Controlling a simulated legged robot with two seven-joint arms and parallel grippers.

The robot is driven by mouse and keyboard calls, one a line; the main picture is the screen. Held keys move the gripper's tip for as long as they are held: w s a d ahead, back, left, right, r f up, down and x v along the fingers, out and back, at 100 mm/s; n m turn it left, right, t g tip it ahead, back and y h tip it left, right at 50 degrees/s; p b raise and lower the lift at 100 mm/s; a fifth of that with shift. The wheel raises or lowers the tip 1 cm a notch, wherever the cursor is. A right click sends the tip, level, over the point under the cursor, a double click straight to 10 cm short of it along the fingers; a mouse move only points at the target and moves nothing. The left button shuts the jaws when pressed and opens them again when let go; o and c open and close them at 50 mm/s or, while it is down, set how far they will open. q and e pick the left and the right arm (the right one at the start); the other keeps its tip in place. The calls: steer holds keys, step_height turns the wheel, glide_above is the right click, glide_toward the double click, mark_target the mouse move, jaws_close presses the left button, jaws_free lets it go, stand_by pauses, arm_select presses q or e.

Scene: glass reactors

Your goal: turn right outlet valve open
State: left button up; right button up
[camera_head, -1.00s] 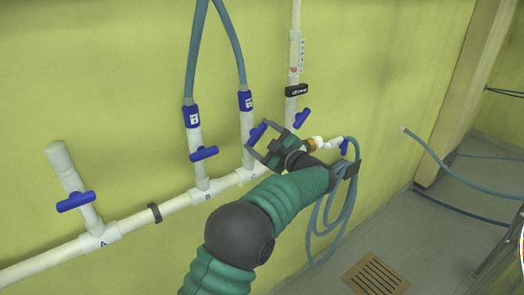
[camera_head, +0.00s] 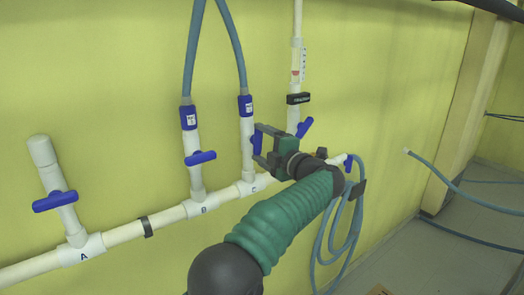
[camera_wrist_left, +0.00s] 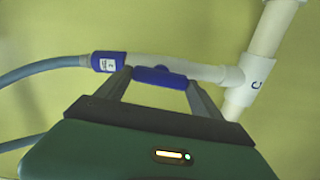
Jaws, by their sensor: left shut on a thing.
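The right outlet valve is on the white pipe branch marked C, below a blue hose connector (camera_head: 246,104). Its blue handle (camera_head: 257,140) is nearly in line with the branch. In the wrist view the handle (camera_wrist_left: 160,77) lies along the white pipe, slightly tilted. My left gripper (camera_head: 258,143) reaches in from below right and is shut on this handle, with one finger at each end of it in the wrist view (camera_wrist_left: 158,82). The gripper hides part of the handle in the head view. My right gripper is not in view.
Branch B has a blue handle (camera_head: 200,158) set across its pipe. A capped branch A has another blue handle (camera_head: 55,201). A blue handle (camera_head: 304,128) sits on the pipe just right of my gripper. A coiled hose (camera_head: 345,225) hangs at the right, below my forearm.

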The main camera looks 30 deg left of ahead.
arm_select(q)
steer(key=shift+r, duration=0.3)
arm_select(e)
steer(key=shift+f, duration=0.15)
arm_select(q)
steer(key=o, duration=1.4)
steer(key=shift+w+a+f, duration=0.2)
steer(key=shift+w+f, duration=0.1)
steer(key=shift+c, duration=0.2)
steer(key=shift+a+f, duration=0.1)
steer(key=shift+a, duration=0.05)
steer(key=shift+s+d, duration=0.2)
steer(key=shift+d, duration=0.15)
steer(key=b+v, duration=0.4)
steer(key=v, duration=1.2)
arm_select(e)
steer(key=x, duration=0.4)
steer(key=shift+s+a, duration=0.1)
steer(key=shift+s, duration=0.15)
arm_select(q)
steer(key=shift+w+f, duration=0.1)
steer(key=shift+w, duration=0.05)
